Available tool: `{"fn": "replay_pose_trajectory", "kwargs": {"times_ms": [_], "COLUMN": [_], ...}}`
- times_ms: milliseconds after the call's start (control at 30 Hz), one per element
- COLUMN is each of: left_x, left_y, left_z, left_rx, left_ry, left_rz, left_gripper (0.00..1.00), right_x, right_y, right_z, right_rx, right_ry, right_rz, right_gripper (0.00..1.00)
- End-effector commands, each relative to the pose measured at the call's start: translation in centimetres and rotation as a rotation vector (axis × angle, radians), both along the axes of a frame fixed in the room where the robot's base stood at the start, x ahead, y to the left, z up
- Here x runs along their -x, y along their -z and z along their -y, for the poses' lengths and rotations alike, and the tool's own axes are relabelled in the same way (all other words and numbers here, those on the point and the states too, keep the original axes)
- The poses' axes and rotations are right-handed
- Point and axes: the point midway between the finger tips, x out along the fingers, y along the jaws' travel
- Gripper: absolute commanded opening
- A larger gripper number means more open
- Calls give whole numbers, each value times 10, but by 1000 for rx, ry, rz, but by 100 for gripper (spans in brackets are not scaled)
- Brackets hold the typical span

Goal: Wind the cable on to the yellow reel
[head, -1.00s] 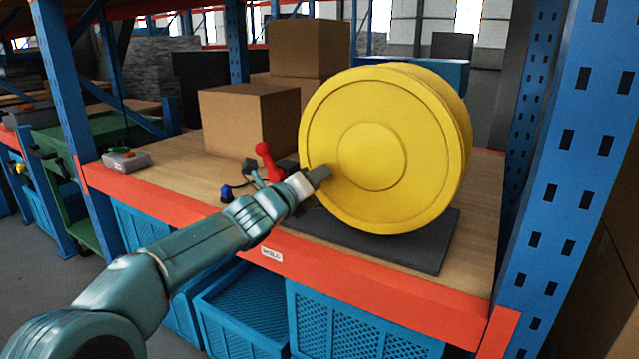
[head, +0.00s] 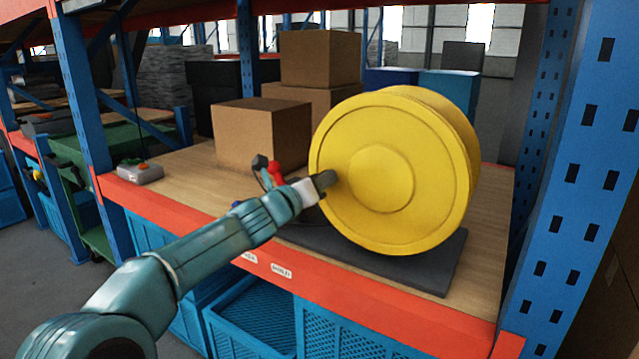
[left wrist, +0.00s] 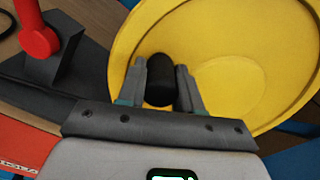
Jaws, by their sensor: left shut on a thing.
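The yellow reel (head: 425,215) stands upright on a dark base plate (head: 425,270) on the shelf. My left gripper (head: 326,181) is at the left part of the reel's face. In the left wrist view, the fingers of my left gripper (left wrist: 161,88) are shut on a black handle (left wrist: 159,80), with the yellow reel (left wrist: 225,35) behind it. A red lever (head: 275,171) on a dark mount is left of the reel, partly hidden by my arm; it also shows in the left wrist view (left wrist: 37,38). I cannot clearly make out the cable. My right gripper is out of view.
Cardboard boxes (head: 262,135) stand behind and left of the reel. A small grey control box (head: 139,172) sits at the shelf's left end. A blue upright (head: 572,200) bounds the right side. Blue crates (head: 250,320) are below the orange beam (head: 300,286).

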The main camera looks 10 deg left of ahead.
Motion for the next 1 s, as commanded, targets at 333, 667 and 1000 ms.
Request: {"fn": "replay_pose_trajectory", "kwargs": {"times_ms": [333,667,1000], "left_x": [0,11,91], "left_y": [-3,1,0], "left_z": [1,-4,-30], "left_rx": [5,2,3], "left_ry": [1,0,-1], "left_rz": [4,3,6], "left_gripper": [59,59,59], "right_x": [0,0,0], "right_y": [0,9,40], "right_z": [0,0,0], "right_rx": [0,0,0], "right_ry": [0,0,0], "right_rz": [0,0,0], "right_gripper": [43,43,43]}}
